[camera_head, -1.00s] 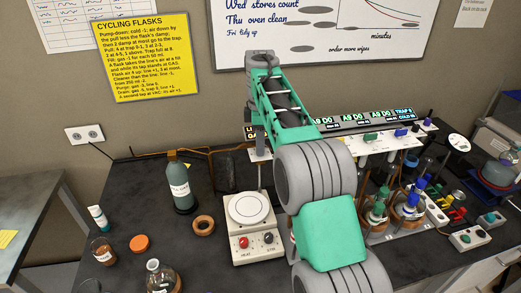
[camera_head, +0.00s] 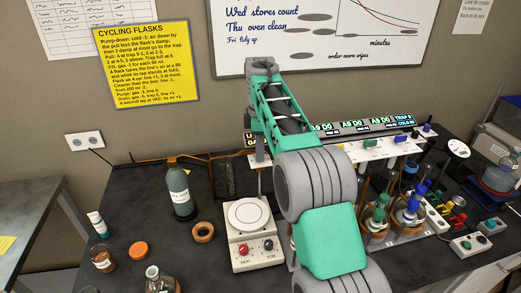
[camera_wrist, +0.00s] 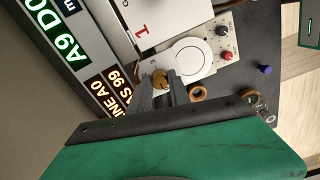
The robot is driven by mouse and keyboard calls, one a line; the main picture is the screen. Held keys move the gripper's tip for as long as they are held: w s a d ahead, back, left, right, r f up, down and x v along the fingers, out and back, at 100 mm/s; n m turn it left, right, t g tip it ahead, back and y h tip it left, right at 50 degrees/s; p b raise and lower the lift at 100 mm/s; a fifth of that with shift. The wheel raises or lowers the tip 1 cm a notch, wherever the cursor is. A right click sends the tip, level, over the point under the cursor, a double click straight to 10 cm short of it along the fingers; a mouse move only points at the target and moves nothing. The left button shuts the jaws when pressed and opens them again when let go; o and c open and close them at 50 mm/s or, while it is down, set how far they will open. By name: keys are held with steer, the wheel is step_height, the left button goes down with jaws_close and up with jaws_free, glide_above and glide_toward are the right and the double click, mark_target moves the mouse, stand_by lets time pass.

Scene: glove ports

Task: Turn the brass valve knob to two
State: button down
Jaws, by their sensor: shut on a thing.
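A red "1" is printed on the panel near the knob. The knob's pointer direction is too small to tell.
A hotplate (camera_head: 248,214) stands below the arm, with a cork ring (camera_head: 203,232) and a green bottle (camera_head: 181,192) to its left. Flasks (camera_head: 408,212) crowd the bench on the right. A lit display (camera_head: 362,125) runs above the panel.

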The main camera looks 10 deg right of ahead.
steer(key=m, duration=1.7)
steer(key=shift+m, duration=0.4)
steer(key=m, duration=0.5)
steer(key=shift+m+p, duration=0.3)
steer(key=shift+p, duration=0.1)
steer(key=c, duration=1.5)
jaws_free()
